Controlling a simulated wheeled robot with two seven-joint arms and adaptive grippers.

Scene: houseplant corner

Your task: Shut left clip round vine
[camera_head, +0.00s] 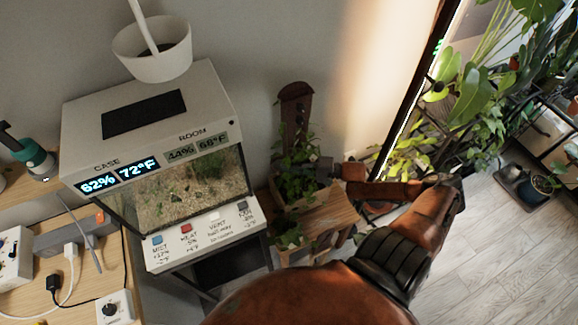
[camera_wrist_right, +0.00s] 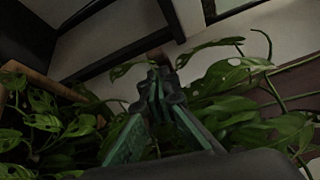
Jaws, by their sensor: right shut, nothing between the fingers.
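The vine (camera_head: 298,148) is a leafy green plant in a wooden planter, in front of a dark brown upright board (camera_head: 296,104) by the wall. My right gripper (camera_head: 322,170) reaches in from the right at the vine's leaves, small in the head view. In the right wrist view its fingers (camera_wrist_right: 157,88) come together at the tips, shut and empty, with vine leaves (camera_wrist_right: 232,82) around them. A stem loops up at the right. I cannot make out the left clip in either view; leaves, my gripper and dim light may hide it. My left gripper is not in view.
A glass case (camera_head: 190,190) with lit displays and a button panel stands left of the planter. A wooden stand (camera_head: 325,222) is under the gripper. More potted plants (camera_head: 480,90) fill the right. Floor (camera_head: 480,240) is open at the lower right.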

